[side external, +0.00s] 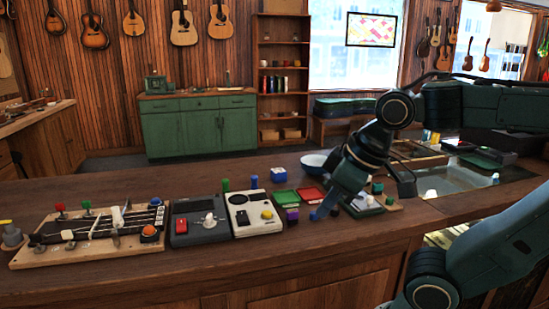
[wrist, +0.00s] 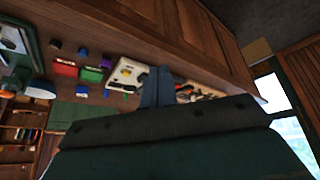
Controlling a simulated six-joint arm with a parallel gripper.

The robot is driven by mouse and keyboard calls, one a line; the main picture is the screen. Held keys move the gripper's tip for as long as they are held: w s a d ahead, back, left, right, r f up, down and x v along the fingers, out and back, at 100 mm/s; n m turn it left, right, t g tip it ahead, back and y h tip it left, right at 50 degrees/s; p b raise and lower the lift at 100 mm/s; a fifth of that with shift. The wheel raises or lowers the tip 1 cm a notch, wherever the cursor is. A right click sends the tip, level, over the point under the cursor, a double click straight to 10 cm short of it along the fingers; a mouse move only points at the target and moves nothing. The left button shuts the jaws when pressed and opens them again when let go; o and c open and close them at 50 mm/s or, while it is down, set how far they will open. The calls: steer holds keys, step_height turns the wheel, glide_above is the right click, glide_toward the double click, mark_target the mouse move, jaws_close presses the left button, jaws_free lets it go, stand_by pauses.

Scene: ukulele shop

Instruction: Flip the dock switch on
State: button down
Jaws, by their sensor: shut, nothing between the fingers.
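I cannot tell which control is the dock switch, as no label is readable. In the side external view, a dark grey box (side external: 198,236) carries a red rocker (side external: 181,226) and a white knob (side external: 209,219). A white box (side external: 257,222) with a yellow button (side external: 267,214) stands at its right. The white box also shows in the wrist view (wrist: 123,74), beside my fingers. My gripper (side external: 319,212) is shut and empty, low over the counter and right of the white box. In the wrist view my gripper (wrist: 157,82) hides part of the counter.
A wooden board (side external: 85,249) with several knobs lies at the counter's left. Green (side external: 285,198) and red (side external: 309,195) trays, a blue block (side external: 279,174) and a purple block (side external: 292,215) lie near my gripper. A bowl (side external: 313,161) stands behind. The counter's back left is clear.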

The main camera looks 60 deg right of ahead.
steer(key=w+d+r+n+g+h, duration=0.1)
steer(key=w+d+r+n, duration=0.1)
steer(key=w, duration=0.4)
steer(key=w+d+r+n, duration=0.1)
steer(key=w+d+n, duration=0.1)
steer(key=w, duration=0.4)
steer(key=n+g+h, duration=0.1)
steer(key=n+g, duration=0.1)
steer(key=n, duration=0.2)
glide_above(241, 213)
steer(key=s+a, duration=0.3)
step_height(241, 213, down, 2)
steer(key=shift+s+f, duration=0.15)
steer(key=shift+f, duration=0.1)
steer(key=shift+f, duration=0.1)
steer(key=x, duration=1.3)
steer(key=shift+d+f, duration=0.1)
steer(key=shift+f, duration=0.3)
steer(key=shift+f+g, duration=0.25)
steer(key=shift+g, duration=0.05)
